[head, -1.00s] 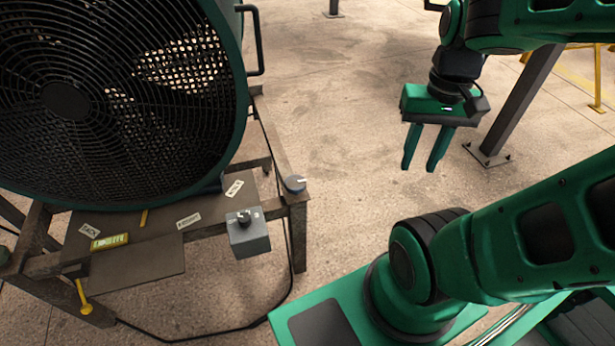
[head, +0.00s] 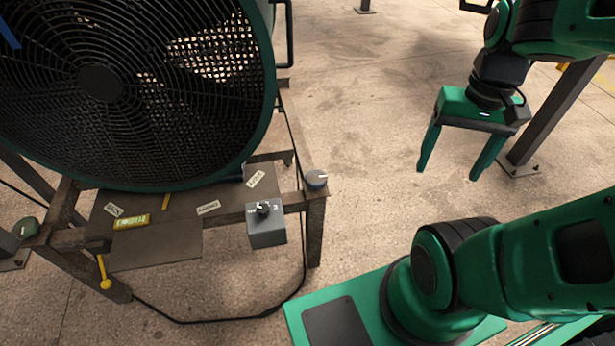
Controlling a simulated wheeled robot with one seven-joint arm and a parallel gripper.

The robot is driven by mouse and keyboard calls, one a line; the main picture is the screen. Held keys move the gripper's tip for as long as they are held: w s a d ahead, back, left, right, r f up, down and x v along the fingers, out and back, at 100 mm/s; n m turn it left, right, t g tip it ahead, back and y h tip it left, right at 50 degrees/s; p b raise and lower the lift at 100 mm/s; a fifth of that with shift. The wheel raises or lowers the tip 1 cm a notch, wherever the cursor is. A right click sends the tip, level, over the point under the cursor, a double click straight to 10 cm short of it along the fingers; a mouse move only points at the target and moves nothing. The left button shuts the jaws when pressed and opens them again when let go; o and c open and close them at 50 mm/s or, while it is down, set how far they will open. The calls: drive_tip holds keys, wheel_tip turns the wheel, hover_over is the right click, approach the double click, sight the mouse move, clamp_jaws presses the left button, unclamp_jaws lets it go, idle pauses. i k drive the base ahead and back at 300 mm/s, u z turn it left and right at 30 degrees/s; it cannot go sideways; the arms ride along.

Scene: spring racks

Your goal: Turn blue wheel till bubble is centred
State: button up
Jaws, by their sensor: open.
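A blue-grey wheel (head: 316,180) with a pale mark on top sits at the right front corner of the fan's stand. A yellow-green level vial (head: 132,221) lies on the stand's front plate; its bubble is too small to make out. My gripper (head: 448,172) is open and empty, pointing down over bare floor. It is to the right of the blue-grey wheel and well apart from it.
A large caged fan (head: 100,83) stands on the frame. A grey box with a black knob (head: 266,224) is beside the wheel. A green wheel (head: 26,228) is at the left corner and a yellow lever (head: 104,272) below. A dark post (head: 556,112) rises behind my gripper.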

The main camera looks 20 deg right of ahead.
sight(316, 179)
drive_tip(key=k, duration=1.3)
drive_tip(key=z, duration=0.5)
drive_tip(key=i, duration=1.6)
drive_tip(key=u, duration=0.35)
